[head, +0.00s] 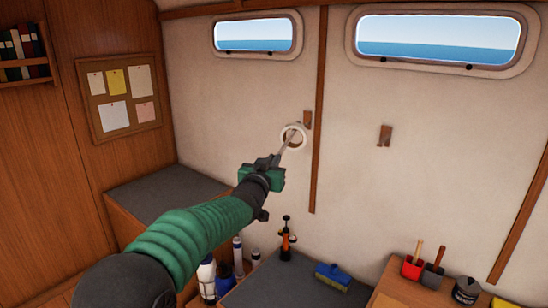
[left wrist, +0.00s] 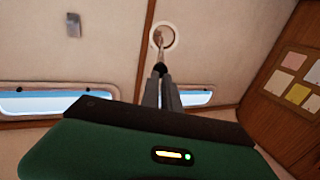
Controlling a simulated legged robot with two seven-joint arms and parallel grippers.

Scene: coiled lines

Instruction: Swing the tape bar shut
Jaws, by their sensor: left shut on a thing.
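A white ring, which looks like a roll of tape (head: 285,130), is at the wall just left of a wooden upright. It also shows in the left wrist view (left wrist: 175,38). My left gripper (head: 283,151) reaches up to it from the lower left. In the left wrist view its fingers (left wrist: 160,68) are together on the near end of a thin brownish bar (left wrist: 158,45), which runs into the ring's opening. The bar is small here, and its hinge and far end cannot be made out. My right gripper is not in view.
A small wooden bracket (head: 307,118) is beside the ring, and another (head: 385,135) is farther right on the wall. The wall around the ring is mostly clear.

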